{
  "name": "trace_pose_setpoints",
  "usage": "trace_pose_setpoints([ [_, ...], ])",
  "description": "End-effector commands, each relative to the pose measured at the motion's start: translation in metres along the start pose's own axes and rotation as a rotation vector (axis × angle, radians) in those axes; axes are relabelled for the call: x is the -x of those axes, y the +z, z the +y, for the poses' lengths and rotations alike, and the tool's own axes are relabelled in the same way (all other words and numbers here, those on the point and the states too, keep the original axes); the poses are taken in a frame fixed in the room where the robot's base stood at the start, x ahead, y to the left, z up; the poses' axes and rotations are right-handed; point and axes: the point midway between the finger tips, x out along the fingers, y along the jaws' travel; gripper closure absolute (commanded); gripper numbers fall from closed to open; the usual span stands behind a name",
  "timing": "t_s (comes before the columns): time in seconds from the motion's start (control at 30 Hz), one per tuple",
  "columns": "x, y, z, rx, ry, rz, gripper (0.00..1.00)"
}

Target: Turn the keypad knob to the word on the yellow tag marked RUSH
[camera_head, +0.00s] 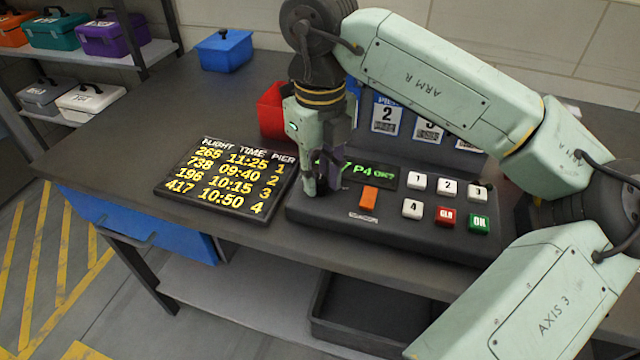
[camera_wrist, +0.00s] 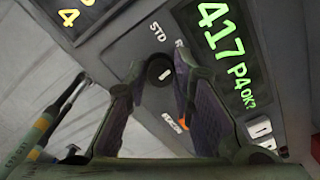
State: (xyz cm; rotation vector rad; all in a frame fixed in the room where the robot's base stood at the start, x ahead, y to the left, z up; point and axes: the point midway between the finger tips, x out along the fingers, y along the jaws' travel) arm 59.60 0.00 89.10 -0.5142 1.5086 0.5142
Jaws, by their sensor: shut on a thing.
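My gripper (camera_head: 321,186) reaches down to the left end of the dark keypad (camera_head: 400,235). In the wrist view my gripper (camera_wrist: 160,78) has its fingers closed around the round dark knob (camera_wrist: 159,70), which carries a light pointer mark. STD is printed above the knob, and a second label beginning with R is partly hidden by the right finger. The keypad display (camera_wrist: 226,55) shows 417 P4 OK? in green. No yellow tag marked RUSH can be made out in either view.
The keypad has white number keys (camera_head: 446,187), a red CLR key (camera_head: 445,215), a green OK key (camera_head: 479,223) and an orange piece (camera_head: 369,198). A flight board (camera_head: 226,178) lies to its left. A red bin (camera_head: 272,112) and blue box (camera_head: 224,50) stand behind.

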Motion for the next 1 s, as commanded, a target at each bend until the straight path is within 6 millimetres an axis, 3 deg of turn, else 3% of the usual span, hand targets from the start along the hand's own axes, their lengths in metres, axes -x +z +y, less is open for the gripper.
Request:
trace_pose_setpoints([
  [0.4, -0.0005, 0.0002, -0.0005, -0.171, -0.001, -0.001, 1.00],
  [0.9, 0.0005, 0.0001, -0.0005, -0.187, 0.000, 0.000, 1.00],
  [0.93, 0.0005, 0.0001, -0.0005, -0.187, 0.000, 0.000, 0.76],
  [1.0, 0.0004, 0.0001, -0.0005, -0.187, 0.000, 0.000, 0.71],
])
